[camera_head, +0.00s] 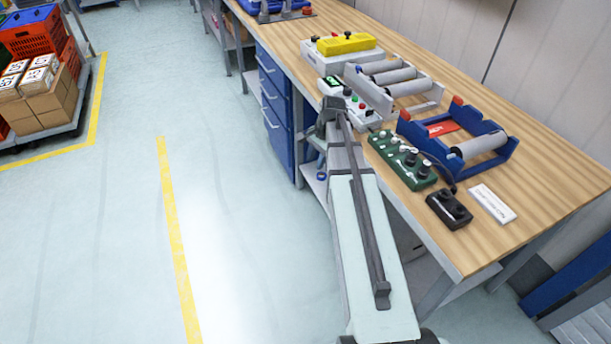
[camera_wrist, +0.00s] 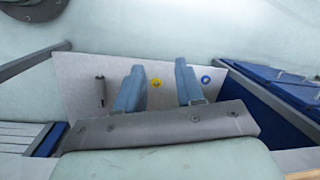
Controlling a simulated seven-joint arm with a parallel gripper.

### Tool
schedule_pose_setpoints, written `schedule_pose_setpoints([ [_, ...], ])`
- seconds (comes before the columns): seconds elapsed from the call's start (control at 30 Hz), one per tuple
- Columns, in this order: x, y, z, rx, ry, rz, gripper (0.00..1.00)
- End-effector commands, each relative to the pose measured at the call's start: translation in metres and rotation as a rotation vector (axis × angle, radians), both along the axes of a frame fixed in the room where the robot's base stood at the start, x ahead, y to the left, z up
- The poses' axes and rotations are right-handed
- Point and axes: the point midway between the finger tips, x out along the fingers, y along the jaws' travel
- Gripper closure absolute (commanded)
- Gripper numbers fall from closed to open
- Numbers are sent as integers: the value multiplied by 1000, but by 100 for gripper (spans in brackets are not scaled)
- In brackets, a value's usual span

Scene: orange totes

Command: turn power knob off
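I cannot tell which knob is the power knob. A white control box (camera_head: 357,101) has a small green display and red and green buttons. My gripper (camera_wrist: 159,67) shows in the wrist view with its two blue-grey fingers apart and nothing between them. Beyond it is a pale panel (camera_wrist: 75,80) with a yellow round mark and a blue round mark. No knob shows in the wrist view.
Roller stands, one grey (camera_head: 395,78) and one blue (camera_head: 480,146), sit on the bench behind the boxes. A white card (camera_head: 492,203) lies near the black box. Blue drawers (camera_head: 273,105) are under the bench.

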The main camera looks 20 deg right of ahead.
Motion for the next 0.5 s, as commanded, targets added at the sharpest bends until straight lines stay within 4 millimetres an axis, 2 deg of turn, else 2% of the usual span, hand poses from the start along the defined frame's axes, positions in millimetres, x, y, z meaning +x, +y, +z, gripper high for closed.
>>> schedule_pose_setpoints([
  [0.3,-13,33,-32,-35,-5,164,63],
  [0.5,-17,43,-42,-48,-7,223,63],
])
